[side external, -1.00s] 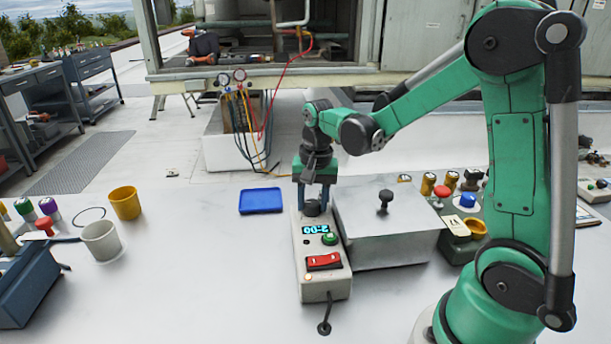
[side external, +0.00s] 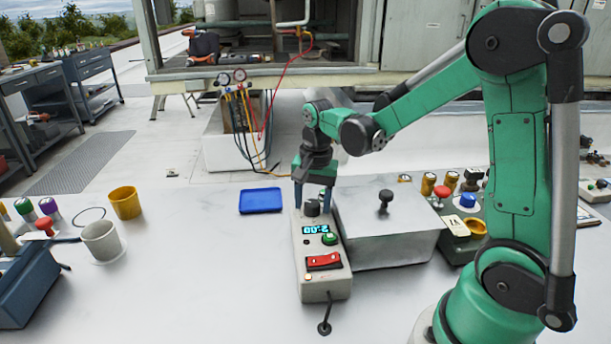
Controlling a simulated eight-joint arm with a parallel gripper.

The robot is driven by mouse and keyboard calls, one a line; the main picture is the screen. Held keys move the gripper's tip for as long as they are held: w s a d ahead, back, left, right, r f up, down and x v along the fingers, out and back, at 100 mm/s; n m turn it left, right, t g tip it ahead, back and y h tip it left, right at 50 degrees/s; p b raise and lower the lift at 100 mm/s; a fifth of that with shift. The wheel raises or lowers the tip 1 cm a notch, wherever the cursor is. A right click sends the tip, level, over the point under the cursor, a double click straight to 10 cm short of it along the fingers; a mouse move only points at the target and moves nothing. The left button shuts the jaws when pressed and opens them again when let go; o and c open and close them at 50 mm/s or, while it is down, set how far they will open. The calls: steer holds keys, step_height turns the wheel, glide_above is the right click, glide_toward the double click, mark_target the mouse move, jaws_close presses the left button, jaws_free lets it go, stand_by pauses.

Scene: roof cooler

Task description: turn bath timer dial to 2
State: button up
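The bath timer is a pale box (side external: 312,275) on the bench with a dark grey dial (side external: 312,208) at its far end. Its lit blue display (side external: 315,229) seems to read 2.00, though the digits are small. Below it are a green button (side external: 329,239) and a red switch (side external: 323,262). My gripper (side external: 313,200) points down over the dial. Its two blue fingers stand apart, one on each side of the dial, with a visible gap. It looks open and holds nothing. The dial's pointer mark is too small to read.
A metal box (side external: 385,240) with a black knob stands close on the timer's right. A blue tray (side external: 261,200) lies to the left. Yellow (side external: 125,203) and white (side external: 101,241) cups stand further left. A cord leaves the timer's near end. The bench's front middle is clear.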

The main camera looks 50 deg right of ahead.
mark_target(314, 202)
steer(key=shift+o, duration=0.7)
steer(key=shift+r, duration=0.15)
steer(key=shift+s+r, duration=0.1)
steer(key=shift+r, duration=2.6)
steer(key=s+a+r+n+t, duration=0.1)
steer(key=s+a+n+t, duration=0.4)
steer(key=a+n, duration=0.3)
steer(key=n+t, duration=0.1)
steer(key=n, duration=0.3)
steer(key=shift+s+a+r+n+t, duration=0.2)
steer(key=shift+a+r+n+t, duration=0.1)
steer(key=shift+n+t, duration=0.1)
